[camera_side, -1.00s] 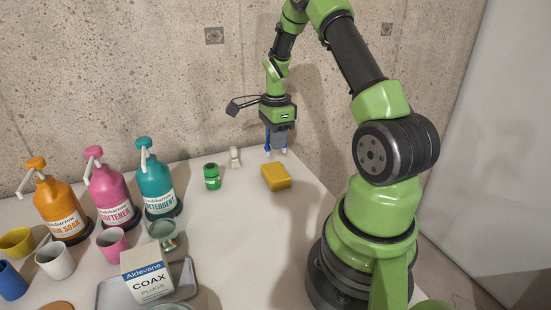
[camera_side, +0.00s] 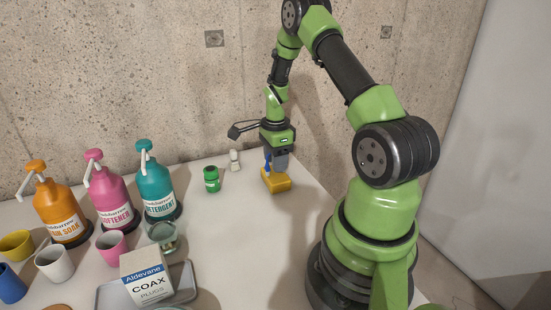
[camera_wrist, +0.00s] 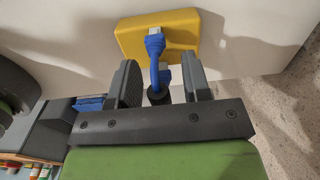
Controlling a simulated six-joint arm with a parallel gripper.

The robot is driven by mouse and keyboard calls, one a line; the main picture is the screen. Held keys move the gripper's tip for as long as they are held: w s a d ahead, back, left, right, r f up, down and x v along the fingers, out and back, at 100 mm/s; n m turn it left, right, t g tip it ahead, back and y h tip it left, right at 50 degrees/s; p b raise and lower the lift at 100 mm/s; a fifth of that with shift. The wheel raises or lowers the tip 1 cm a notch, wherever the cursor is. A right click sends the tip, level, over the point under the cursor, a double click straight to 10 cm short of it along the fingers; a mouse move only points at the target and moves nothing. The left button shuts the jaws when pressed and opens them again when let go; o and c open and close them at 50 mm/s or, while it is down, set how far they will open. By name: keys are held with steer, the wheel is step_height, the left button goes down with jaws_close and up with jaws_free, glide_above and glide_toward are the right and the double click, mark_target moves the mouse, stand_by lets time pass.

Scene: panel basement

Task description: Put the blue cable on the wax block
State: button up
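The blue cable (camera_wrist: 154,68) is a short bent piece with blue plug ends and a dark part near my gripper. In the wrist view its far end lies over the yellow wax block (camera_wrist: 128,38). In the side view the cable (camera_side: 267,164) is at the block's (camera_side: 277,184) upper left and appears to touch its top. My gripper (camera_wrist: 160,80) points down just above the block, with the cable between its fingers. Bare gaps show between the cable and the fingers, so it looks open. The cable's near end is partly hidden.
A green jar (camera_side: 212,179) and a small white item (camera_side: 234,160) stand left of the block. Further left are orange, pink and teal pump bottles (camera_side: 158,185), several cups, and a COAX box (camera_side: 147,277) on a grey tray (camera_side: 186,274). The table between is clear.

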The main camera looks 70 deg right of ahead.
step_height(320, 180, up, 12)
steer(key=a+r+n+t, duration=0.3)
steer(key=a+r+n, duration=0.6)
steer(key=a+r, duration=0.3)
steer(key=s+a+r+n+t+y, duration=0.2)
steer(key=s+a+n+t, duration=0.2)
steer(key=s+a+n, duration=0.6)
steer(key=a+n, duration=0.3)
steer(key=n, duration=0.1)
steer(key=shift+a, duration=0.4)
